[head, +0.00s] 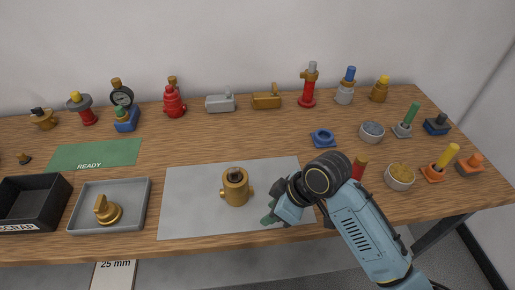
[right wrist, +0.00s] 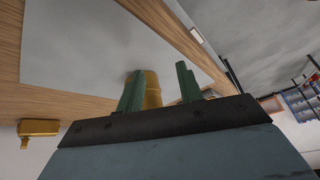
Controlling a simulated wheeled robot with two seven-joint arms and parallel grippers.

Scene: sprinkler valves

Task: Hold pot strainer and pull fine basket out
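The brass pot strainer (head: 236,188) stands upright on the grey mat (head: 185,212), with short side ports and a dark piece at its top opening. I cannot tell whether that dark piece is the fine basket. My right gripper (head: 270,217) is low over the mat, just right of the pot. In the right wrist view its green fingers (right wrist: 160,88) are apart with nothing held. The pot (right wrist: 152,90) shows beyond them, partly behind the left finger. My left gripper is out of view.
A grey tray (head: 76,221) holding a brass part (head: 107,209) and a black scrap bin (head: 33,188) lie left of the mat. A green READY mat (head: 95,155) is behind them. Several valves line the back; bowls (head: 400,177) and tools stand right.

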